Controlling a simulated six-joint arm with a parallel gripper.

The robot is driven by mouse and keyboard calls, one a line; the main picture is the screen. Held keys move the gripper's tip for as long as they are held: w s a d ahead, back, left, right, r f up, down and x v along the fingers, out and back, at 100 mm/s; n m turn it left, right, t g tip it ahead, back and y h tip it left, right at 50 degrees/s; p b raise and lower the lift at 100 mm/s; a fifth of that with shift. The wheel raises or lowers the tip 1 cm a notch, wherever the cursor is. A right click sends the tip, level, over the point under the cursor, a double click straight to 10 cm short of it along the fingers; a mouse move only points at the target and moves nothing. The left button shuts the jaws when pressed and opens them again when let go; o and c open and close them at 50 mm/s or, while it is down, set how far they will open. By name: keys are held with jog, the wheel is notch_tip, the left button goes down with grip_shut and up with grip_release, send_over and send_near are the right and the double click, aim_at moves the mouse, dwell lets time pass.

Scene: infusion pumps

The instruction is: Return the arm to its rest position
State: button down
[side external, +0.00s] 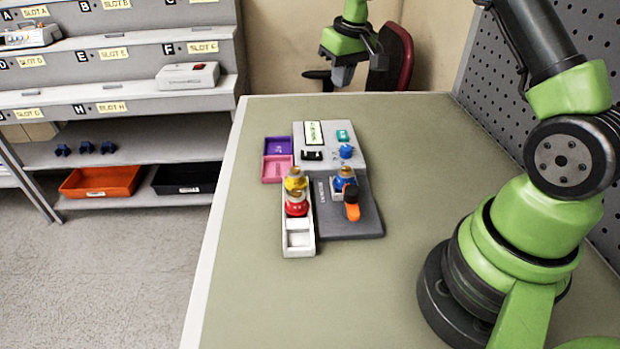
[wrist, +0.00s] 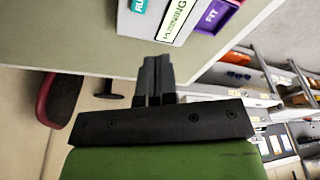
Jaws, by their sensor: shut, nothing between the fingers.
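My gripper (side external: 343,74) is at the far end of the table, raised beyond the pump station and pointing down. It is shut and empty; in the wrist view its two dark fingers (wrist: 156,80) are together. The pump station (side external: 314,153) is a light grey box with a label, a green button and a blue knob. It also shows at the top of the wrist view (wrist: 176,20). My gripper touches nothing that I can see.
A white tray (side external: 298,240) holds yellow and red pieces. Beside it a grey plate (side external: 367,222) bears a blue piece with an orange part. Purple (side external: 277,146) and pink (side external: 277,169) bins adjoin. A chair (side external: 398,55) stands behind; shelves (side external: 130,68) at left; a pegboard (side external: 510,75) at right.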

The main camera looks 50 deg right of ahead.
jog(key=s+a+r+t, duration=0.3)
jog(key=s+a+r, duration=0.7)
jog(key=a+r, duration=0.3)
jog(key=s+a+t+y, duration=0.1)
jog(key=s+a, duration=0.1)
jog(key=s, duration=0.5)
jog(key=s+a+r+y, duration=0.1)
jog(key=s+a, duration=0.2)
jog(key=s, duration=0.4)
jog(key=shift+a+m+t, duration=0.2)
jog(key=shift+m+t, duration=0.2)
